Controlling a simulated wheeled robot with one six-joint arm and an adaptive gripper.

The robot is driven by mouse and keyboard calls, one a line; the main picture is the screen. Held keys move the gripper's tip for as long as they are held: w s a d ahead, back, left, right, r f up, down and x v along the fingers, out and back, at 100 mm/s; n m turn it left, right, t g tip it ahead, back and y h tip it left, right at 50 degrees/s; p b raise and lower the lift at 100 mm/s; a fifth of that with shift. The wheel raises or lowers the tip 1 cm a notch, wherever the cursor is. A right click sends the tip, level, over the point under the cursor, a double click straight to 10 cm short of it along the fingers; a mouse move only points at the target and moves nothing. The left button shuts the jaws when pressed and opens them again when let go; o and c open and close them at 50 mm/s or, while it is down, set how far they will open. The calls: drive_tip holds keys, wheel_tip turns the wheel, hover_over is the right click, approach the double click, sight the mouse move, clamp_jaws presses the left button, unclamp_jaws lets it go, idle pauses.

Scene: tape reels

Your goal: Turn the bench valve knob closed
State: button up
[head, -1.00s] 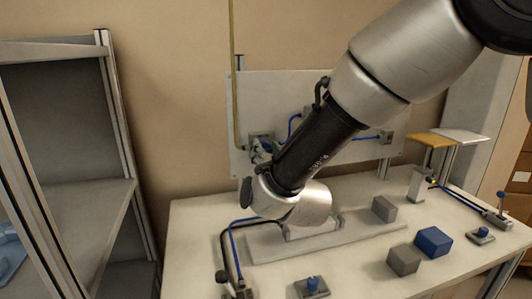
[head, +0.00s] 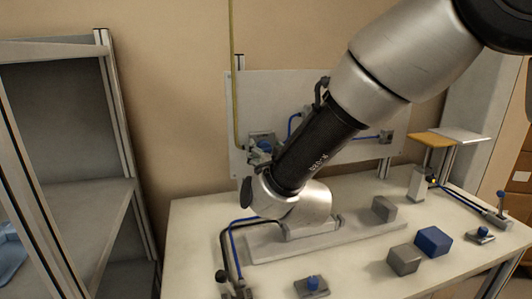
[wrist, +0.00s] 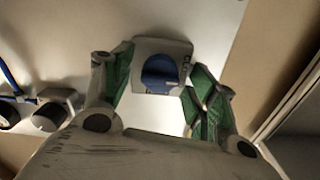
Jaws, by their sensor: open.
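The valve (head: 262,138) with a blue knob sits on the upright white panel (head: 340,95) behind the bench, near its left edge. In the wrist view the round blue knob (wrist: 160,73) faces me, in front of its pale grey block (wrist: 160,46). My gripper (wrist: 158,82) is open, with one green-padded finger on each side of the knob. The knob lies between the fingers, and contact is not clear. In the head view my gripper (head: 258,154) is partly hidden by my arm, close to the valve. The knob's turn angle cannot be read.
Blue pipes and another fitting (wrist: 50,112) lie left of the valve in the wrist view. On the bench (head: 195,225) are two grey blocks, a blue block (head: 433,241) and several blue-knobbed fittings. A shelf unit (head: 70,200) stands at the left. A yellow pipe (head: 235,100) rises above the valve.

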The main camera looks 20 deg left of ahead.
drive_tip(key=v, duration=1.2)
drive_tip(key=shift+d, duration=0.1)
